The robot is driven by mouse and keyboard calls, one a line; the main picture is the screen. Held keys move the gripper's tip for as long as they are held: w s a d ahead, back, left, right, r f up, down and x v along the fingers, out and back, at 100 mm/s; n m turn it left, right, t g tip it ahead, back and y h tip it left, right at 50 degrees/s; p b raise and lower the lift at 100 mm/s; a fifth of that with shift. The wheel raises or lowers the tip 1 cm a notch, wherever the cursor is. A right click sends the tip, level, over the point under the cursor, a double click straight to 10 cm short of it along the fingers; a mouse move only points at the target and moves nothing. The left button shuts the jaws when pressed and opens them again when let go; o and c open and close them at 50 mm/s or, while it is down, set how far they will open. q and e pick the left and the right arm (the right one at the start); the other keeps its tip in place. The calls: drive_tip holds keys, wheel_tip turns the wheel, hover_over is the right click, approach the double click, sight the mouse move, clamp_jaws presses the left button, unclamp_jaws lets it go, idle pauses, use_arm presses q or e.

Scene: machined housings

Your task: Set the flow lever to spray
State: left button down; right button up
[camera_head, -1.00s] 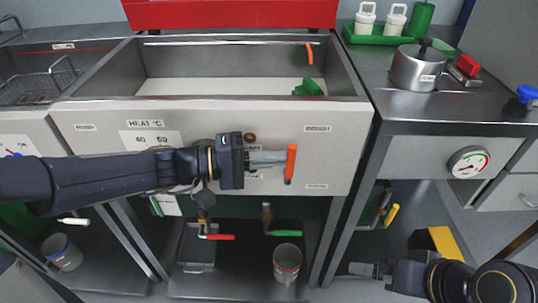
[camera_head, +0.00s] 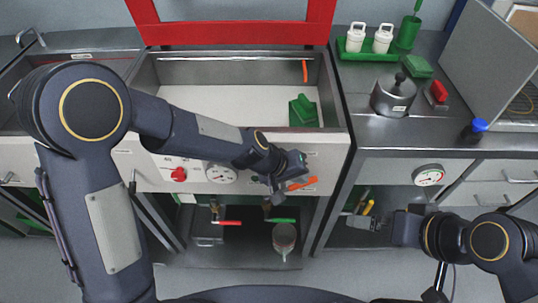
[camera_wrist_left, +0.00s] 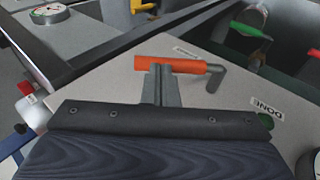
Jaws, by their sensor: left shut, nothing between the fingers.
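The orange lever (camera_head: 302,183) is on the front panel of the sink unit. It lies nearly level, its right end slightly raised. In the left wrist view the orange lever (camera_wrist_left: 180,66) has a bent grey rod at one end. My left gripper (camera_head: 282,192) is at the lever; its closed fingers (camera_wrist_left: 160,76) reach the orange grip from one side, touching or very near it, with nothing between them. I cannot read a spray mark. My right gripper (camera_head: 358,222) is at the lower right, away from the lever; its jaw state is unclear.
Below the panel are a red-handled valve (camera_head: 230,223) and a green-handled valve (camera_head: 281,220). A red knob (camera_head: 178,174) and a white dial (camera_head: 220,173) are left of the lever. A pot (camera_head: 393,97) stands on the right counter. The sink holds a green object (camera_head: 303,111).

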sight(310, 182)
use_arm(q)
drive_tip(key=d+y+p, duration=0.1)
drive_tip(key=p, duration=0.3)
drive_tip(key=d+y+p, duration=0.1)
drive_tip(key=y+p, duration=0.1)
drive_tip(key=p, duration=0.1)
drive_tip(key=shift+s+d+f+m+p, duration=0.1)
drive_tip(key=shift+d+f+m+p, duration=0.05)
drive_tip(key=shift+f+m+p, duration=0.2)
drive_tip(key=shift+d+f+y+p, duration=0.3)
drive_tip(key=shift+f+y+p, duration=0.3)
drive_tip(key=shift+y, duration=0.3)
drive_tip(key=shift+f, duration=0.15)
drive_tip(key=shift+d+f, duration=0.25)
drive_tip(key=shift+f, duration=0.2)
drive_tip(key=shift+d+f, duration=0.25)
drive_tip(key=shift+f, duration=0.25)
use_arm(e)
wheel_tip(310, 182, up, 11)
drive_tip(key=shift+d, duration=0.15)
use_arm(q)
drive_tip(key=shift+f, duration=0.1)
use_arm(e)
drive_tip(key=shift+s+r, duration=0.1)
